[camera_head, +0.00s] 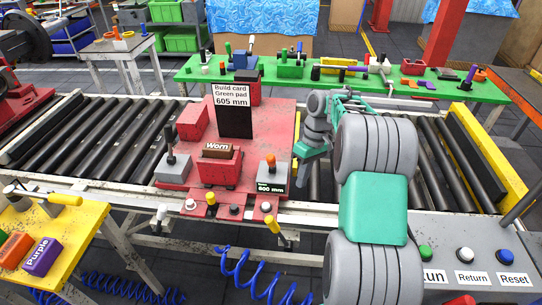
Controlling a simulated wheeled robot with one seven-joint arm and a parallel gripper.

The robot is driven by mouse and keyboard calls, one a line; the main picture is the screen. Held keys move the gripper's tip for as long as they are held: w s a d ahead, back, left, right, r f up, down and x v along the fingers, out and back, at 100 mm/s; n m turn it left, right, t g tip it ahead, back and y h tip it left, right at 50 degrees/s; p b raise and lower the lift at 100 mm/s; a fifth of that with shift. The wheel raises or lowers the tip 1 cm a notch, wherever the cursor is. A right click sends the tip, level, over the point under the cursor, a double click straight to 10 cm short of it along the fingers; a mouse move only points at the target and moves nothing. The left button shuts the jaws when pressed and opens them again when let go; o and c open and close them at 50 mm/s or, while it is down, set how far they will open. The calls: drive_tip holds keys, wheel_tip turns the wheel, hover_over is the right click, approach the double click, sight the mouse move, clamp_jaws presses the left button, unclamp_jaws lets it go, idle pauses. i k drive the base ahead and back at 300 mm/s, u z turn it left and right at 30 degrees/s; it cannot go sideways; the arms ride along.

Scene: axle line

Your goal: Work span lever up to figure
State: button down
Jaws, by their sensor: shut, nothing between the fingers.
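A lever with an orange knob (271,160) stands on a dark block on the red fixture plate (285,118). The block's white readout (270,187) shows a small word and a figure that looks like 600 or 800 mm; I cannot tell which. A build card (232,100) stands behind, reading "Green pad 605 mm". My gripper (303,153) is shut and empty, a little right of and above the orange-knobbed lever, apparently apart from it. A second lever with a black knob (171,160) stands on a grey block to the left.
A red holder with a "Worn" block (218,149) sits between the levers. The roller conveyor (95,140) runs underneath. A green table (210,72) with parts is behind. Run, Return and Reset buttons (464,255) are at right. A yellow table (75,225) with coloured blocks is at left.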

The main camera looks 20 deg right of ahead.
sight(272, 164)
drive_tip(key=i, duration=0.9)
